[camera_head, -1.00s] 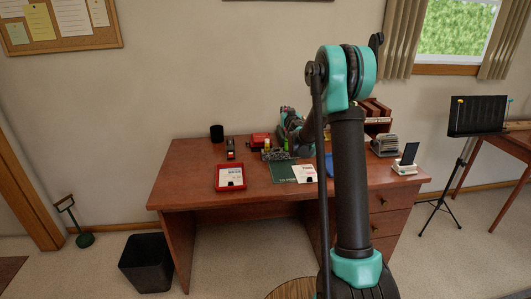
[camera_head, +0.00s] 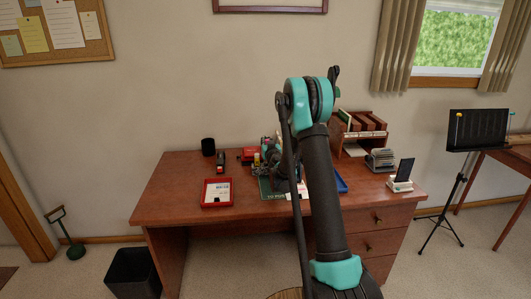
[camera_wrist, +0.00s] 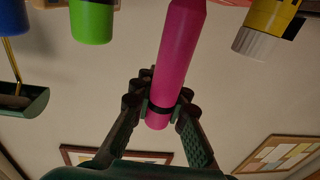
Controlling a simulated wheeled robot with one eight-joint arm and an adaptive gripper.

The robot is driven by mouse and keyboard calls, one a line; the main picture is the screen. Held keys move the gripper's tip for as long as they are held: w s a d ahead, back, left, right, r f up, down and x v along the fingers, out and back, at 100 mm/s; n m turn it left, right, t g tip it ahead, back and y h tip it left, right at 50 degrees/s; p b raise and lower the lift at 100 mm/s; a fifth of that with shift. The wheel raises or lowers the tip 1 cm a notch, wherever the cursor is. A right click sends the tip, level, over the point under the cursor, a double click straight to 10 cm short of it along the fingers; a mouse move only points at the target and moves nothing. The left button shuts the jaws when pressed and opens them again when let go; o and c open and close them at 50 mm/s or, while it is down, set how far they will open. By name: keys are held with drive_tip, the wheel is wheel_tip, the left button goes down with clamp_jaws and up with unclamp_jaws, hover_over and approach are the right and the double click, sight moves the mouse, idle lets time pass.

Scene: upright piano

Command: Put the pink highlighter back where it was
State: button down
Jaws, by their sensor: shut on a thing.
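The pink highlighter (camera_wrist: 177,60) is in my gripper (camera_wrist: 160,112) in the wrist view. The dark fingers close around it near one end, and the rest of it runs up out of the top of the picture. A green-ended item (camera_wrist: 91,22) and a blue one (camera_wrist: 50,18) are at its left, and a yellow item with a white end (camera_wrist: 266,32) is at its right, all apart from it. In the head view my gripper is small and partly hidden by my arm, among the items at the back of the desk (camera_head: 165,205).
A red tray (camera_head: 217,204) with a card lies at the desk's front left. A wooden organiser (camera_head: 352,150), a grey device (camera_head: 381,160) and a phone on a stand (camera_head: 402,180) are on the right. The desk's left end is clear.

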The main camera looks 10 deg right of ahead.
wheel_tip(320, 180, down, 6)
idle(0.5)
drive_tip(key=c, duration=1.8)
unclamp_jaws()
drive_tip(key=shift+f, duration=0.15)
drive_tip(key=shift+s, duration=0.1)
